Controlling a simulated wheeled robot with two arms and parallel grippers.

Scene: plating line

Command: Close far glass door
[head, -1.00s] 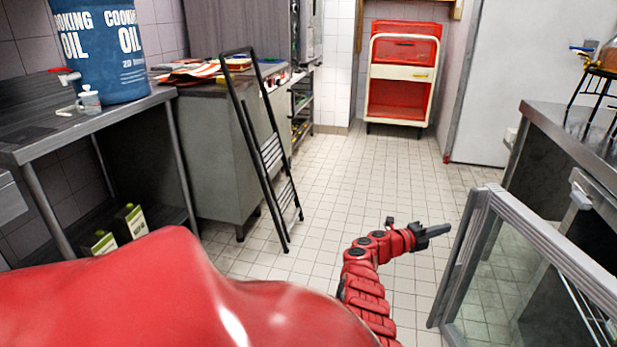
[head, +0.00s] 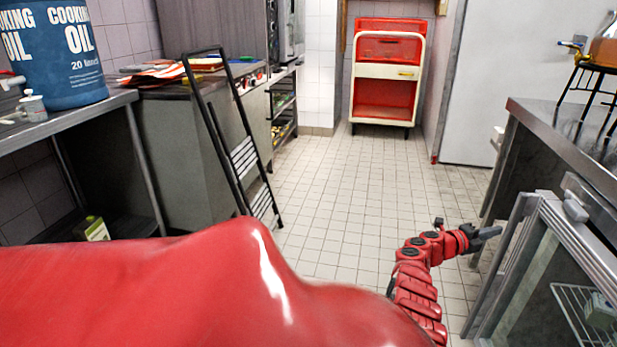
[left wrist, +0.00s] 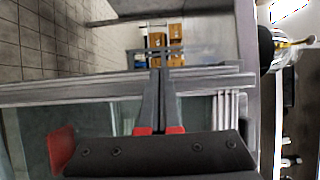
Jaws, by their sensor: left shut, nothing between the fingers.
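The glass door (head: 490,285) is at the right of the head view, with a grey metal frame. It stands ajar at the steel counter unit. My left gripper (head: 487,233) is shut and empty, close to the upper outer edge of the door frame. In the left wrist view, the shut fingers (left wrist: 160,75) overlap the door's grey rail (left wrist: 90,90), with dull glass below it. Whether they touch the frame I cannot tell. My right gripper is not in view.
A steel counter (head: 560,140) runs along the right, with a wire stand (head: 590,95) on it. A wire shelf (head: 580,310) shows behind glass. A black folding ladder (head: 235,150) leans at the left. A red and cream cart (head: 388,72) stands at the back. The tiled floor between is clear.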

